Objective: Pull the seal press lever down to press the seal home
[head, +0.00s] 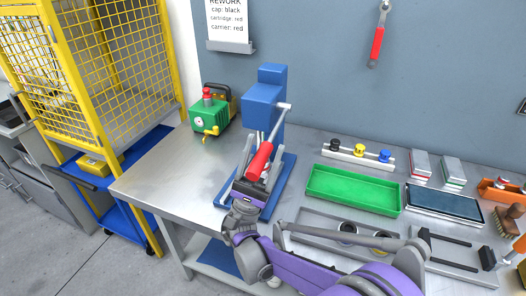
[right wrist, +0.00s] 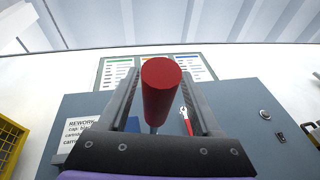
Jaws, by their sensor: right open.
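The blue seal press (head: 264,105) stands on the metal bench. Its lever has a grey rod and a red grip (head: 260,160) that slants down toward me. My right gripper (head: 255,176) is at the lower end of the red grip. In the right wrist view the red grip (right wrist: 160,92) stands between the two fingers of my right gripper (right wrist: 162,95), with gaps at both sides. The fingers are open around the grip. The seal under the press is hidden. My left gripper is not in view.
A green device (head: 209,113) stands left of the press. A green tray (head: 353,188), a dark tray (head: 444,203) and a rack with coloured caps (head: 357,154) lie to the right. A yellow cage (head: 85,70) is at the left. The bench's left front is clear.

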